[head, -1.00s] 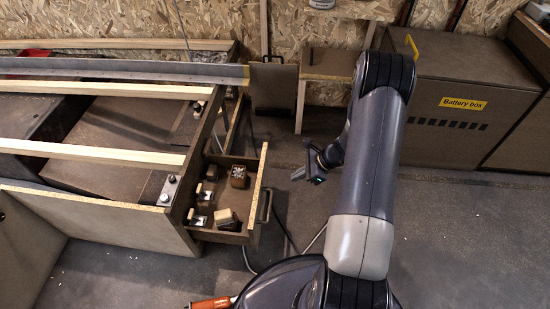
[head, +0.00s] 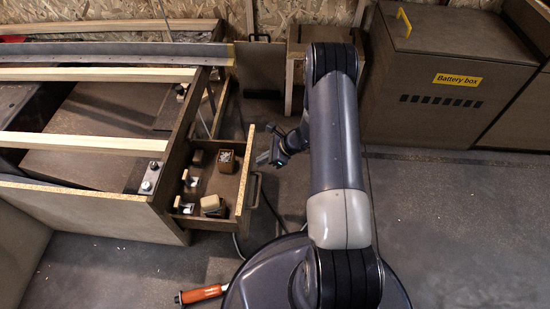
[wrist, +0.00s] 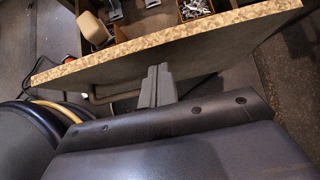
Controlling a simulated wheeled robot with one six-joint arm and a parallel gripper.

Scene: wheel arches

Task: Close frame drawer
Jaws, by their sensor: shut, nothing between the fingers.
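The frame drawer (head: 246,178) stands open, pulled out to the right from the end of the wooden frame (head: 156,190). It holds a small box of metal bits (head: 226,161), a block (head: 212,206) and metal brackets (head: 186,208). Its dark handle (head: 256,190) is on the outer front. My gripper (head: 264,158) is shut and empty, just right of the drawer front in the head view. In the wrist view my gripper (wrist: 157,72) points at the drawer front (wrist: 190,45), whose pale top edge crosses the picture. Part of the handle (wrist: 105,98) shows left of the fingers. Contact with the front cannot be told.
An orange-handled tool (head: 203,293) lies on the floor by my base. The battery box (head: 450,75) stands at the back right. A small wooden bench (head: 300,45) is behind my arm. The floor (head: 450,220) to the right is clear.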

